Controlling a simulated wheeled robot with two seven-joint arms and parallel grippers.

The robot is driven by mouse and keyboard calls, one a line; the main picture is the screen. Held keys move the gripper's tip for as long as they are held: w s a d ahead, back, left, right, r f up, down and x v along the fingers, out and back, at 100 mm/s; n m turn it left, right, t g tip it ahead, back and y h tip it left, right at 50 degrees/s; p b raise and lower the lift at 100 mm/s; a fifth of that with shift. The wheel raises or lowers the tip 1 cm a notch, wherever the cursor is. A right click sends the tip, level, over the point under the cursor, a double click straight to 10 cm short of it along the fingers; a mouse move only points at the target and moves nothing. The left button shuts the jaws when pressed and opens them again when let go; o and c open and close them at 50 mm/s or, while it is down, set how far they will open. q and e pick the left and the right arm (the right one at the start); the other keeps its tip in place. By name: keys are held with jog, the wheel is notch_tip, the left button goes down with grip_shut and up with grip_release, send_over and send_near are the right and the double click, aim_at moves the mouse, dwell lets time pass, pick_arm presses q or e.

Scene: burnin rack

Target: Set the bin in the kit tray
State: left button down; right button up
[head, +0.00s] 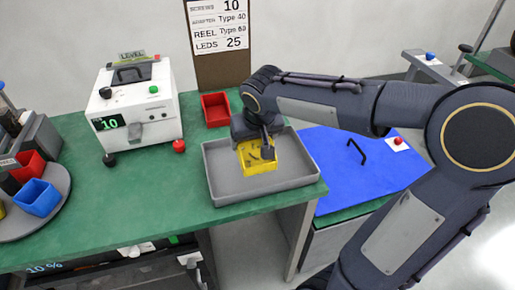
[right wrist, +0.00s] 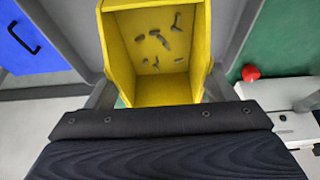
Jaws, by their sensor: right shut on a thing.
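The yellow bin (head: 258,158) is over the grey kit tray (head: 225,187) on the green bench. Several small dark parts lie inside the bin, as the right wrist view shows (right wrist: 158,93). My right gripper (head: 262,145) is shut on the bin, with its fingers on the bin's two sides. I cannot tell whether the bin touches the tray floor. The tray holds nothing else that I can see. My left gripper is not in view.
A white machine (head: 137,108) with a display reading 10 stands left of the tray. A red bin (head: 215,110) is behind the tray. A turntable (head: 62,180) with red and blue bins (head: 37,197) is at far left. A blue panel (head: 350,175) lies at right.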

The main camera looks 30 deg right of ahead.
aim_at(257, 148)
jog(key=shift+w+d+f, duration=0.35)
jog(key=shift+d+f, duration=0.05)
jog(key=shift+f, duration=0.2)
jog(key=shift+w+d+f, duration=0.3)
jog(key=shift+d+f, duration=0.05)
jog(key=shift+f, duration=0.2)
jog(key=shift+w+d+f, duration=0.1)
jog(key=shift+d+f, duration=0.05)
jog(key=shift+f, duration=0.8)
jog(key=shift+w+d+f, duration=0.1)
jog(key=shift+f, duration=0.85)
jog(key=shift+f+b, duration=0.15)
jog(key=shift+b, duration=0.15)
jog(key=o, duration=1.1)
